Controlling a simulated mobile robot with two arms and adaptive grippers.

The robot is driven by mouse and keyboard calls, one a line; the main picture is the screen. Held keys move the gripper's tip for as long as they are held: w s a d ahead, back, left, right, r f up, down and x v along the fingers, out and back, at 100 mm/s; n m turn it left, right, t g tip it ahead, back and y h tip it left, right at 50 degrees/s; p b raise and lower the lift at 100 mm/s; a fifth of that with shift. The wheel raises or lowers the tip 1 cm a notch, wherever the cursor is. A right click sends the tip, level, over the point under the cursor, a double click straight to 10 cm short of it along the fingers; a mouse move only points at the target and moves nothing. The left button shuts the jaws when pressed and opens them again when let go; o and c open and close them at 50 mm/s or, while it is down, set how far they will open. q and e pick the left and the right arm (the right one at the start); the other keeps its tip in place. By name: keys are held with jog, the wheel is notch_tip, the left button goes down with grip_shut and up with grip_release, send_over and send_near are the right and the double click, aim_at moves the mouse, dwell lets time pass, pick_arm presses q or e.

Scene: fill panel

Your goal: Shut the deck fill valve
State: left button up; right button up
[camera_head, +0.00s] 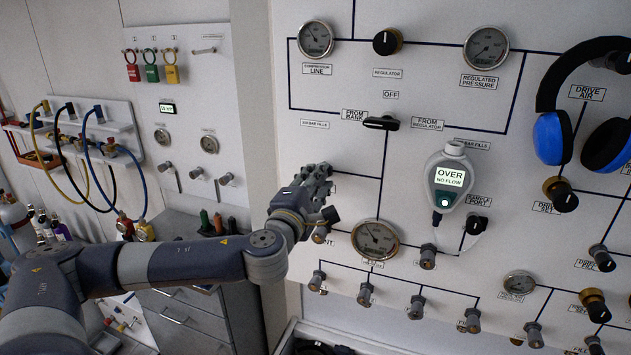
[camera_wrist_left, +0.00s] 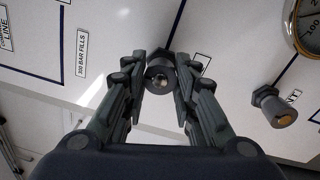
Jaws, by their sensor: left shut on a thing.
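My left gripper (camera_head: 318,190) reaches the white panel left of its middle, below the "FROM BANK" label. In the left wrist view its two fingers (camera_wrist_left: 161,68) are closed on either side of a dark round valve knob (camera_wrist_left: 160,76) on the panel. The fingers hide this knob in the head view. The small label (camera_wrist_left: 203,60) beside it is too oblique to read, so I cannot confirm that it is the deck fill valve. My right gripper is in neither view.
A second valve knob (camera_wrist_left: 275,105) sits close by, beside a label ending in "NT". A gauge (camera_head: 375,240) is to the lower right of the gripper. A row of valves (camera_head: 417,306) runs below. A grey handheld meter (camera_head: 449,180) and blue ear defenders (camera_head: 551,138) hang to the right.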

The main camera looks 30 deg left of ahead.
pick_arm(q)
jog(key=o, duration=0.9)
jog(key=shift+a+r, duration=0.1)
jog(key=shift+r, duration=0.3)
jog(key=shift+o, duration=0.9)
jog(key=shift+w+f, duration=0.1)
jog(key=shift+w, duration=0.05)
jog(key=v, duration=0.7)
jog(key=shift+f, duration=0.15)
